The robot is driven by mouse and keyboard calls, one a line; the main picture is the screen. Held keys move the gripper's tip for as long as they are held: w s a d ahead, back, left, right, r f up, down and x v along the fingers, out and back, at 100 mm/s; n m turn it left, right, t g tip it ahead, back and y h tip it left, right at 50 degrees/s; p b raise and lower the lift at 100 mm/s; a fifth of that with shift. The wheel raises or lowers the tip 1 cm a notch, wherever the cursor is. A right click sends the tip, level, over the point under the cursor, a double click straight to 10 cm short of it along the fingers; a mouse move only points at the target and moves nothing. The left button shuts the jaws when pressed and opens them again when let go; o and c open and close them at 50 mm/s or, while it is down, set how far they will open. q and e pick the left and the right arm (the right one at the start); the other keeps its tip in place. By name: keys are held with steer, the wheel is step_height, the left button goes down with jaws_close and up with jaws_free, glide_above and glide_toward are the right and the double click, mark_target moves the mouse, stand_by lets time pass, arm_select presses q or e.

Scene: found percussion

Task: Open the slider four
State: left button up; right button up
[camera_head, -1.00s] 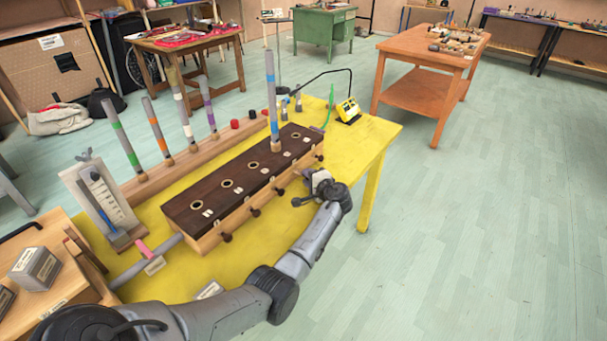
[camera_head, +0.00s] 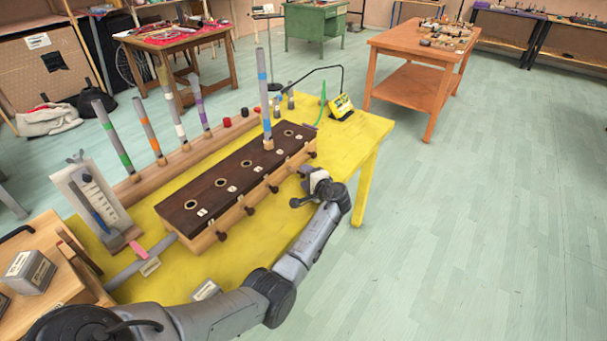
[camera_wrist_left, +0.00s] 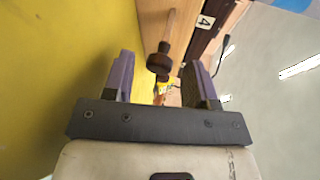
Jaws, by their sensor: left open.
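A long wooden box (camera_head: 255,200) with a dark top and a row of round holes stands on the yellow table (camera_head: 347,151). Dark slider knobs stick out along its front side. In the left wrist view a brown knob (camera_wrist_left: 159,63) on a pale rod stands beside the label "4" (camera_wrist_left: 205,21). My left gripper (camera_head: 305,178) is at the far right end of the box's front. Its open purple-grey fingers (camera_wrist_left: 160,75) sit on both sides of the knob in the picture, with gaps; I cannot tell how deep the knob lies between them. My right gripper is not in view.
A tall tube with blue bands (camera_head: 265,100) stands in one of the box's holes. Several colour-banded tubes stand in a wooden rack (camera_head: 173,165) behind. A yellow device (camera_head: 341,107) is at the table's far end. Floor to the right is free.

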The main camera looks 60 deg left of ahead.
arm_select(q)
steer(key=p+v, duration=0.2)
steer(key=v, duration=1)
steer(key=shift+p, duration=0.35)
